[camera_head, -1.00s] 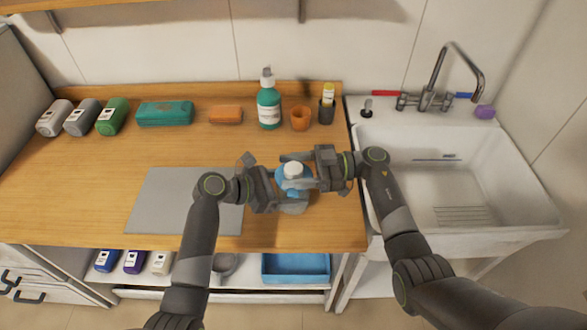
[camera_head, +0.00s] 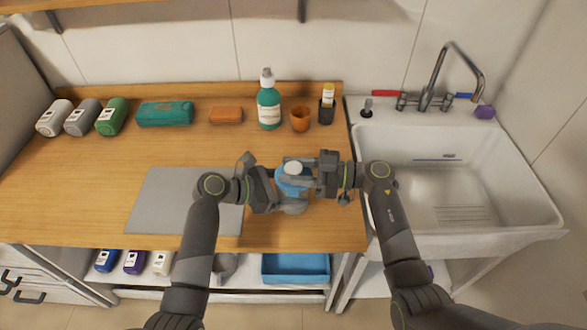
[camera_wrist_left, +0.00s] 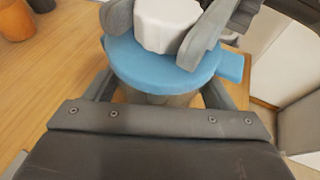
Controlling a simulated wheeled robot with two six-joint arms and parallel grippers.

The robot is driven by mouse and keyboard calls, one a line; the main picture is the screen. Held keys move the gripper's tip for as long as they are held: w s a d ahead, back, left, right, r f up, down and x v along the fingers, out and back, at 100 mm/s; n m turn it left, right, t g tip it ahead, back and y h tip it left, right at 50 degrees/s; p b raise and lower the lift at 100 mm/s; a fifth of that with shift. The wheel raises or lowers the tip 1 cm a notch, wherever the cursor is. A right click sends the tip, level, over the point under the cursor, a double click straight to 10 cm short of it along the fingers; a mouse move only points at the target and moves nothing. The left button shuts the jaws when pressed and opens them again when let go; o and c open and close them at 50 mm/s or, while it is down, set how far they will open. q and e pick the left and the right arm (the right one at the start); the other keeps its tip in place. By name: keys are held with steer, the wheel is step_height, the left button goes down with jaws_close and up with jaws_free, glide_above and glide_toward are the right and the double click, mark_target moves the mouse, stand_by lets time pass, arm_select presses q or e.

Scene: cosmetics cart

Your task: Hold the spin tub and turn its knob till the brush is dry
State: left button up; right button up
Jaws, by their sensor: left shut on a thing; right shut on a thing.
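The spin tub (camera_head: 285,184) stands on the wooden counter near its front right part, with a blue lid and a white knob (camera_head: 293,167) on top. In the left wrist view the blue lid (camera_wrist_left: 160,62) and the white knob (camera_wrist_left: 166,22) show large. My left gripper (camera_head: 278,190) is shut on the tub's body from the left. My right gripper (camera_head: 304,174) is shut on the knob from the right, and its fingers flank the knob in the left wrist view. The brush is not visible. The tub's inside is hidden by the lid.
A grey mat (camera_head: 165,205) lies left of the tub. A green pump bottle (camera_head: 269,105), an orange cup (camera_head: 300,118) and a dark holder (camera_head: 327,110) stand behind. The white sink (camera_head: 450,185) is at the right. The counter's middle left is clear.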

steer(key=m+t+h, duration=0.1)
steer(key=m+t, duration=0.1)
steer(key=t, duration=0.1)
steer(key=m+t+h, duration=0.1)
steer(key=m+t, duration=0.1)
steer(key=t, duration=0.2)
steer(key=shift+m, duration=0.4)
steer(key=shift+f+h, duration=0.1)
steer(key=shift+h, duration=0.3)
steer(key=o, duration=1)
steer(key=shift+t, duration=0.3)
steer(key=v, duration=1.2)
steer(key=shift+w, duration=0.1)
